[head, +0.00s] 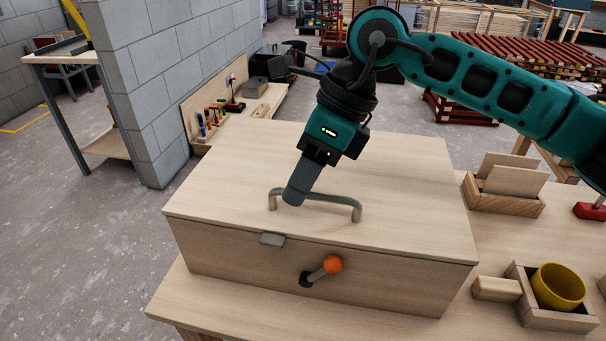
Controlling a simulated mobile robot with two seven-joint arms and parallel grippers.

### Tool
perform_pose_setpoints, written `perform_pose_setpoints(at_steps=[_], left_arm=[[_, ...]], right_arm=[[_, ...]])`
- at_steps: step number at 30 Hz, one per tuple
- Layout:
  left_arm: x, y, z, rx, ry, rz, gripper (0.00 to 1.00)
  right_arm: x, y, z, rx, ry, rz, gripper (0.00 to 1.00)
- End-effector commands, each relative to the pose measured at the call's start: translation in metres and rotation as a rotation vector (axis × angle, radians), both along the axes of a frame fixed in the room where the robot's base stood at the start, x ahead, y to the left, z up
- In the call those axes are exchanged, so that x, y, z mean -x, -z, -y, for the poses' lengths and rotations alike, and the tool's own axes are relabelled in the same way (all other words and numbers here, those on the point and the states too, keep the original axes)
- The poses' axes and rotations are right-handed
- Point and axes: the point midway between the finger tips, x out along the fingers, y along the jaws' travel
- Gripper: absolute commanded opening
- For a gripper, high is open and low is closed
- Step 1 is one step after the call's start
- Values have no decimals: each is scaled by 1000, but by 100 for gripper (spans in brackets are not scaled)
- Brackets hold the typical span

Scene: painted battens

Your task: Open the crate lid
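The wooden crate (230,257) stands on the wooden table, and its flat lid (400,170) lies closed on top. A grey arched handle (330,198) is fixed on the lid near its front edge. My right gripper (294,198) points down over the left part of the handle and hides some of it. I see its fingers in line, so I cannot tell whether they are open, or shut on the handle. A small grey catch (271,239) sits at the lid's front edge. A lever with an orange knob (332,264) sticks out of the front wall. My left gripper is not in view.
To the right on the table (455,320) are a wooden holder with upright boards (505,198), a yellow cup (558,287) in a wooden tray, and a red-based object (590,211). A grey block wall (165,80) stands behind left.

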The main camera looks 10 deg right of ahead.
Motion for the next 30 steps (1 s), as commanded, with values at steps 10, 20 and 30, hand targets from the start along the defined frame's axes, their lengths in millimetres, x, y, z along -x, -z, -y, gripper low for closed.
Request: perform_pose_setpoints(at_steps=[10, 20, 30], left_arm=[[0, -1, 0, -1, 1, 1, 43], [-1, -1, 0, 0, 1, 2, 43], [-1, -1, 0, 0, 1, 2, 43]], right_arm=[[0, 0, 0, 0, 0, 0, 22], [0, 0, 0, 0, 0, 0, 0], [0, 0, 0, 0, 0, 0, 0]])
